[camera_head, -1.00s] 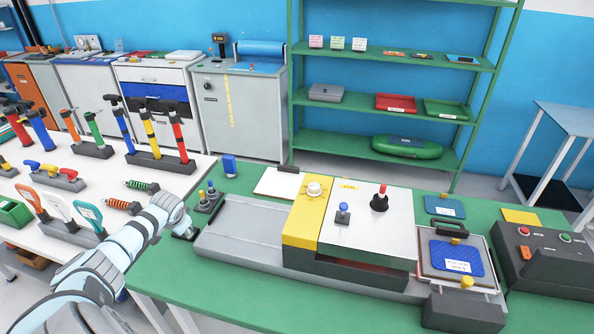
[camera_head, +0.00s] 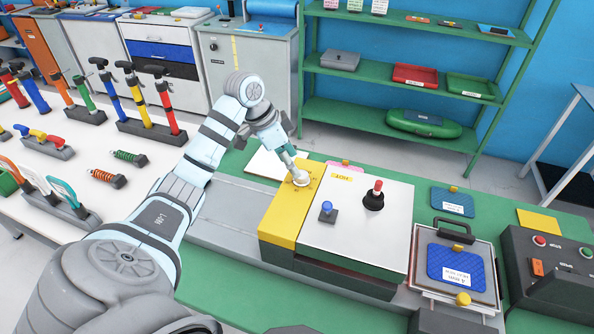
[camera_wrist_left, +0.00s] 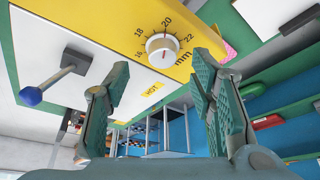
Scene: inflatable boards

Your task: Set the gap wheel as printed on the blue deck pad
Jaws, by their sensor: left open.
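The gap wheel, a round white knob (camera_head: 301,178), sits on the yellow panel (camera_head: 283,222) of the machine. In the left wrist view the wheel (camera_wrist_left: 162,47) has a scale around it marked 16, 18, 20, 22 and mm; a small red mark on it seems to lie near 20. My left gripper (camera_head: 292,164) is open at the wheel; in the left wrist view its fingers (camera_wrist_left: 160,80) are apart, with the wheel beyond the gap between them. The blue deck pad (camera_head: 448,260) lies on a tray at the right with a white label too small to read surely. My right gripper is not in view.
A red-topped lever (camera_head: 375,194) and a blue knob (camera_head: 327,210) stand on the machine's white top. A second blue pad (camera_head: 452,203) lies behind the tray. A dark control box (camera_head: 555,270) is at the far right. A green shelf (camera_head: 345,113) stands behind.

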